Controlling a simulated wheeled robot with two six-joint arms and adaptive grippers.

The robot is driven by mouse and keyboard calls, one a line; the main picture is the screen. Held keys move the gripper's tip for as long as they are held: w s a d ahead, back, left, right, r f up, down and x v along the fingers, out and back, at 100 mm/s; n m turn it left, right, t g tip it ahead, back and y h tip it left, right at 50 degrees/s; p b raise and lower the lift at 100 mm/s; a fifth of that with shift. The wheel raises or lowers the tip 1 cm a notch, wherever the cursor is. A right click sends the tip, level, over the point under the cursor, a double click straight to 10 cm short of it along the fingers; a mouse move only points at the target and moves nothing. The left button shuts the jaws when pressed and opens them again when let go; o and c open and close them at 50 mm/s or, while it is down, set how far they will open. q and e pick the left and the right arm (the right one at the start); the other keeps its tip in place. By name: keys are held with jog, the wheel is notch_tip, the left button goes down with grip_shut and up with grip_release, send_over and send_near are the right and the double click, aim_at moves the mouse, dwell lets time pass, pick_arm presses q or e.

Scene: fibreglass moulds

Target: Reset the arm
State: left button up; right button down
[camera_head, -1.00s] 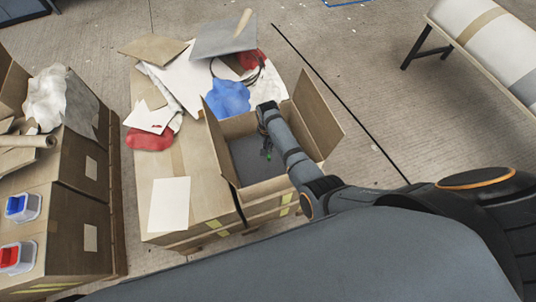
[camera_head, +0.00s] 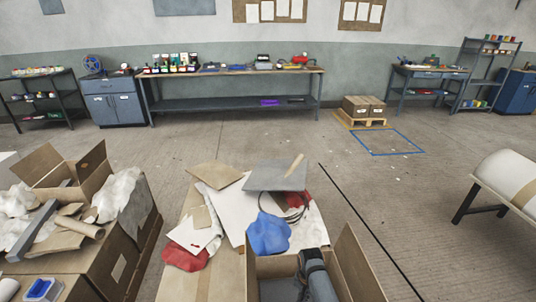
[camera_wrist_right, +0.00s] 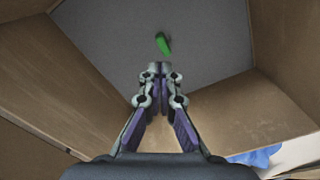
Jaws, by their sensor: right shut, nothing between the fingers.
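My right arm (camera_head: 318,277) reaches down into an open cardboard box (camera_head: 362,268) at the bottom of the head view. Its gripper is hidden there by the arm and the frame's lower edge. In the right wrist view my right gripper (camera_wrist_right: 158,70) is shut and empty, pointing at the grey box floor (camera_wrist_right: 190,25). A small green object (camera_wrist_right: 162,44) lies on that floor just beyond the fingertips, apart from them. My left gripper is in neither view.
Cardboard walls surround the right gripper. Behind the box lie a blue bag (camera_head: 268,234), red bags (camera_head: 186,257) and a grey sheet (camera_head: 275,175). A cluttered carton (camera_head: 115,240) stands left, a padded bench (camera_head: 510,178) right. Workbenches (camera_head: 235,105) line the wall; the middle floor is open.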

jog(key=s+d+r+n+t, duration=0.25)
jog(key=s+d+r, duration=0.35)
jog(key=s+d, duration=0.3)
jog(key=s+r+n+h, duration=0.1)
jog(key=s+r+n, duration=0.3)
jog(key=s+r, duration=0.6)
notch_tip(320, 180, down, 23)
jog(key=s+d, duration=0.2)
jog(key=s+d+f+g, duration=0.1)
jog(key=s+f, duration=1.7)
jog(key=s, duration=0.1)
jog(key=shift+d+f, duration=0.3)
jog(key=shift+f, duration=0.05)
jog(key=shift+m+g, duration=0.25)
